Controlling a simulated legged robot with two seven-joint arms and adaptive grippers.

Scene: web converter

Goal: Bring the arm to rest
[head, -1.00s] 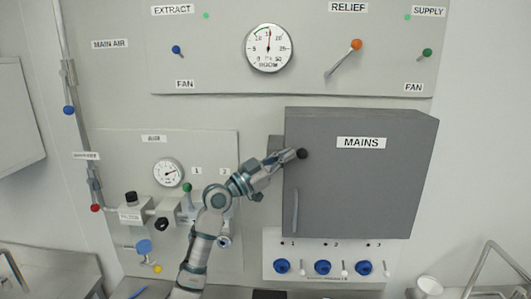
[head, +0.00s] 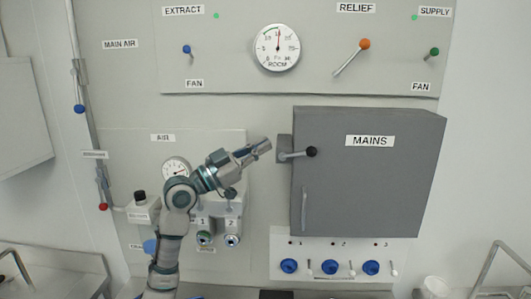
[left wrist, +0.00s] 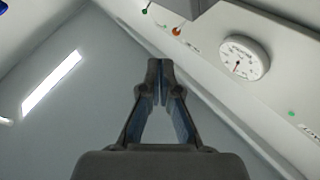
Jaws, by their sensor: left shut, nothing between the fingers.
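My left gripper (head: 262,148) is shut and empty. Its arm rises from the bottom of the head view, and the fingers point up and right. The fingertips are just left of the lever with the black knob (head: 312,151) on the grey MAINS box (head: 370,190), apart from the knob. In the left wrist view the closed fingers (left wrist: 160,75) meet at their tips with nothing between them. My right gripper does not show.
The upper panel carries a ROOM gauge (head: 276,48), an orange-knobbed RELIEF lever (head: 364,44) and small FAN levers. The AIR gauge (head: 176,168) and numbered valves (head: 205,238) are close to my left arm. Blue knobs (head: 329,267) line the panel below the box.

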